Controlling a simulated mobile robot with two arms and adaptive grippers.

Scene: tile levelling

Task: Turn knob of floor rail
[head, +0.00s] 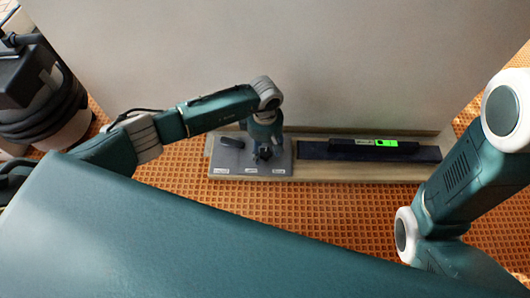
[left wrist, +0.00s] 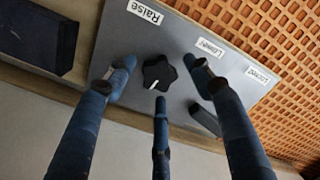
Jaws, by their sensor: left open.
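A black lobed knob (left wrist: 159,73) with a white pointer mark sits on a grey panel (left wrist: 185,25) in the left wrist view. The panel has labels along one edge; one reads "Raise" (left wrist: 145,11). In the head view, the panel (head: 222,165) lies at the left end of a low wooden base, with my left gripper (head: 263,153) above it. My left gripper (left wrist: 158,80) is open, its three fingers spread around the knob. I cannot tell whether they touch it. My gripper mostly hides the knob in the head view. My right gripper is out of view.
A long dark bar (head: 315,152) lies right of the panel, with a level (head: 387,143) showing a green display on it. A dark block (left wrist: 204,120) sits on the panel near the knob. A pale wall (head: 350,60) stands behind. A black machine (head: 35,90) stands far left.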

